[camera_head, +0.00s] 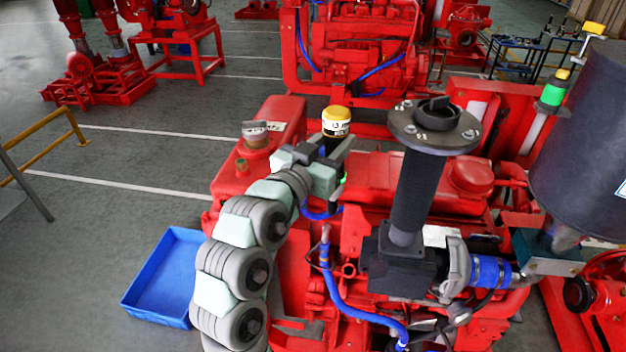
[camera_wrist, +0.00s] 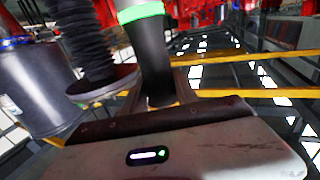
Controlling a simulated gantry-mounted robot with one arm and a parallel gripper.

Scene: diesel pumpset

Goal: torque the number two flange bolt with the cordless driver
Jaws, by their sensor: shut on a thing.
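In the wrist view the dark driver body (camera_wrist: 151,62) with a green ring rises from the jaws. The grey round flange (camera_head: 405,125) tops a black bellows pipe to the right of my gripper, with several bolt heads around its rim. The driver is apart from the flange. I cannot tell which bolt is number two.
A large dark cylinder (camera_head: 590,140) stands right of the flange. A green-banded post (camera_head: 552,95) is behind it. A capped filler (camera_head: 255,136) rises at the left of the engine. A blue tray (camera_head: 165,280) lies on the floor at left. Blue hoses (camera_head: 345,308) cross the front.

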